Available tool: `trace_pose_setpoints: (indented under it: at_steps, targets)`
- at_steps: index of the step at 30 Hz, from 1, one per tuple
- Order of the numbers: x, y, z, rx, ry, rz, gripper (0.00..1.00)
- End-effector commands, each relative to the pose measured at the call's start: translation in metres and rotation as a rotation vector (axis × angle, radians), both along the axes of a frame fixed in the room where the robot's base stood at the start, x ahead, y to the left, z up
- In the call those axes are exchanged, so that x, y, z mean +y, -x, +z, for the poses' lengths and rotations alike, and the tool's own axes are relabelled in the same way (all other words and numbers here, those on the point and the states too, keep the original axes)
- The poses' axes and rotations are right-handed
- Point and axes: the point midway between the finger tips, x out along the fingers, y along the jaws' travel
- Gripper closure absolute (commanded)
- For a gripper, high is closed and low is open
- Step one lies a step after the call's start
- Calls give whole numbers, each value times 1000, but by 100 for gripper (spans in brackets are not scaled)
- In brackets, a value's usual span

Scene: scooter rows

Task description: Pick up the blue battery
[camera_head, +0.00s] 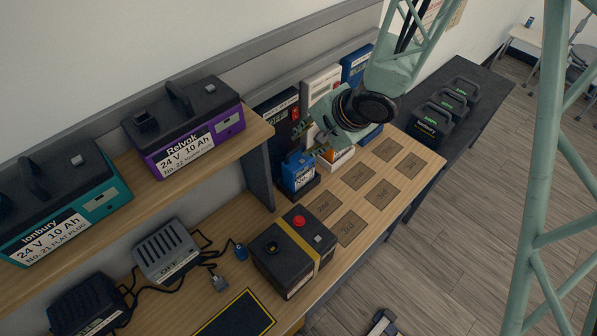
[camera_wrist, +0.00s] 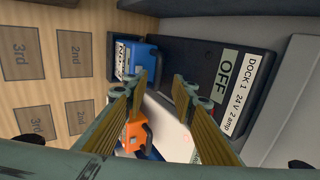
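The blue battery (camera_head: 298,172) stands upright on a dark base on the wooden bench, at the foot of a dark dock panel; its white label faces forward. In the wrist view the blue battery (camera_wrist: 143,60) shows at the top, beyond my fingertips. My gripper (camera_head: 313,143) is above and a little right of it in the head view. In the wrist view my gripper (camera_wrist: 168,82) has its two fingers apart, with nothing held between them. The fingers look clear of the blue battery, though the exact gap is hard to tell.
An orange battery (camera_wrist: 131,136) sits beside the blue one, partly hidden by a finger. The dock panel (camera_wrist: 222,75) reads "DOCK 1 24 V 2 amp" and "OFF". Marked squares (camera_head: 359,177) on the bench are empty. A black box with red button (camera_head: 293,250) stands in front.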

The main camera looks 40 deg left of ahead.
Motion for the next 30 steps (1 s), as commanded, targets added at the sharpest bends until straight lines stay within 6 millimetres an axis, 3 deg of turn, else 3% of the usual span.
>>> trace_pose_setpoints:
  at_steps: [8, 24, 30]
  targets:
    - [2, 0, -5, 0, 0, 0, 76]
    - [24, -5, -43, 0, 1, 1, 76]
    - [27, -5, -45, -1, 0, 1, 76]
